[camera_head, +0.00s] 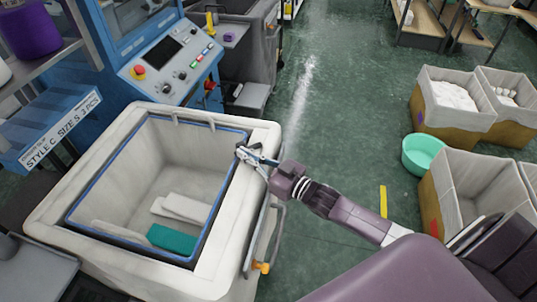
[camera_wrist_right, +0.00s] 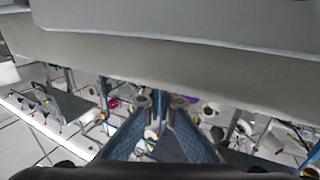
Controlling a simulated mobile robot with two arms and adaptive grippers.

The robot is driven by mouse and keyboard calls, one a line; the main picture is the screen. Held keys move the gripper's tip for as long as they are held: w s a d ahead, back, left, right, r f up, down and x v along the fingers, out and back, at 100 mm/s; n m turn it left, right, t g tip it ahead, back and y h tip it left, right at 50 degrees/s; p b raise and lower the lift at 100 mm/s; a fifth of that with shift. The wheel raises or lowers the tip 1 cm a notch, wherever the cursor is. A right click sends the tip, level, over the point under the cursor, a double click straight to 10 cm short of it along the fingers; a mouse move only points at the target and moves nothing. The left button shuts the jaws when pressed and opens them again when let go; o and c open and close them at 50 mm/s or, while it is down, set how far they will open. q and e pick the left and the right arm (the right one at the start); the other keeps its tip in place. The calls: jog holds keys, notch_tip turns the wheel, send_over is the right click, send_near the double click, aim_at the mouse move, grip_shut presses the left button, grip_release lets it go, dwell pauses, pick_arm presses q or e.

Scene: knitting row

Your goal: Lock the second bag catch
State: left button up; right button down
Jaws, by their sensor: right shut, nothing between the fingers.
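A large bin lined with a pale fabric bag (camera_head: 262,140) stands at the left of the head view, its inner opening edged with a blue-and-dark frame (camera_head: 236,185). My right gripper (camera_head: 243,152) is at the upper right part of the bag's rim, its fingers shut and empty. In the right wrist view the gripper (camera_wrist_right: 160,102) points at a pale edge, and I cannot tell whether it touches. A metal bar with an orange knob (camera_head: 262,267) is on the bin's right side. I cannot make out which part is the second catch. My left gripper is not in view.
White folded pieces (camera_head: 186,207) and a teal one (camera_head: 172,240) lie in the bag. A blue machine with a control panel (camera_head: 168,66) stands behind. Lined crates (camera_head: 452,125) and a green tub (camera_head: 424,154) stand at right. The floor between is clear.

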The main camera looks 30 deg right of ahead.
jog(key=shift+w+a, duration=0.3)
jog(key=shift+w, duration=0.15)
jog(key=shift+w+a, duration=0.15)
jog(key=shift+w, duration=0.6)
jog(key=shift+s+a, duration=0.1)
